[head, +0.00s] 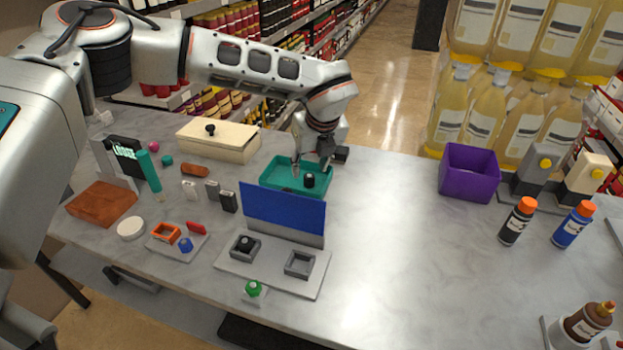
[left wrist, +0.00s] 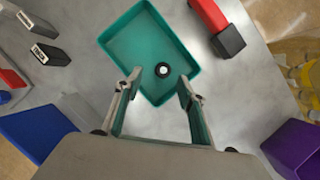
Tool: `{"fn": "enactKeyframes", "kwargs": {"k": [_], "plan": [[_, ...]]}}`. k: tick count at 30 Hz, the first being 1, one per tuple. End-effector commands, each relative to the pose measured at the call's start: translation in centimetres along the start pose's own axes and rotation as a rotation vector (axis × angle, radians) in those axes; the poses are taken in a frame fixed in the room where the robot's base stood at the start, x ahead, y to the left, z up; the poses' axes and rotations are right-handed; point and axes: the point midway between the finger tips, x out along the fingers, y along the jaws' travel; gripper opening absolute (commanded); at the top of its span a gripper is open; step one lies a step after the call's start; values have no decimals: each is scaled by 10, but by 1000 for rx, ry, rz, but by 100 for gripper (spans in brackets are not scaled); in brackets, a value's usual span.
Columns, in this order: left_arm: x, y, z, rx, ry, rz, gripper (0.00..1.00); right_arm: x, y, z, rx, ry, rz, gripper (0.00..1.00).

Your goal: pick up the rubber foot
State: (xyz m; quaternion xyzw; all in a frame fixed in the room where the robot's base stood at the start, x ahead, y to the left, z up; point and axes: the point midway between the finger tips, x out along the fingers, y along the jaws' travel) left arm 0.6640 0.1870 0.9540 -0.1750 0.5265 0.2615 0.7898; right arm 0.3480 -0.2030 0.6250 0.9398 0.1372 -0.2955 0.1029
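The rubber foot, a small black cylinder with a pale centre (left wrist: 162,70), sits inside the teal tray (left wrist: 117,45) near its front corner. It also shows in the head view (head: 309,181), and the tray shows there too (head: 268,180). My left gripper (left wrist: 157,82) is open above the tray, its two fingers apart on either side of the foot without visibly touching it. In the head view the left gripper (head: 311,165) points down over the tray. My right gripper is not in view.
A blue upright panel (head: 283,212) stands just in front of the tray, behind a grey fixture plate (head: 268,268). A red and black block (left wrist: 228,41) lies beside the tray. A purple bin (head: 468,173) stands to the right, with clear table between.

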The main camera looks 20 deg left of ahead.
Motion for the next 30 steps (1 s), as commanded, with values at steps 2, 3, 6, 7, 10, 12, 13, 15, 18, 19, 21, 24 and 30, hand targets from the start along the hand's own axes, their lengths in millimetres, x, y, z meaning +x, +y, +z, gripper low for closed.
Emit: {"fn": "enactKeyframes", "kwargs": {"k": [2, 3, 6, 7, 10, 12, 13, 15, 18, 19, 21, 24, 30], "plan": [[6, 0, -1, 0, 1, 1, 40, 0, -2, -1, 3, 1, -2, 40], [9, -1, -1, 0, 1, 1, 40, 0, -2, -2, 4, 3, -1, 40], [17, -2, -2, 1, 2, 0, 40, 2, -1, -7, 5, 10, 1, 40], [21, -2, -2, 2, 2, 0, 40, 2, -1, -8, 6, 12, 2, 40], [36, -4, -3, 1, 2, 0, 40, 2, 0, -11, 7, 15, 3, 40], [47, -4, -3, -1, 3, 2, 40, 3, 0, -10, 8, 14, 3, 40], [50, -4, -3, 0, 3, 1, 40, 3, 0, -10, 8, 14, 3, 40], [56, -4, -2, 0, 2, 0, 40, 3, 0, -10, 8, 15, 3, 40], [57, -4, -2, 0, 2, 0, 40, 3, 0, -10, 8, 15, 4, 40], [57, -4, -2, 0, 2, -1, 40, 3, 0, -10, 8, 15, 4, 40], [57, -4, -2, 0, 2, 0, 40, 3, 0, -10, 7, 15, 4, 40], [57, -4, -2, 1, 2, 0, 19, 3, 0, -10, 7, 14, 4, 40], [56, -4, -2, 1, 2, 0, 2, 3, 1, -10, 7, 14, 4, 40]]}}
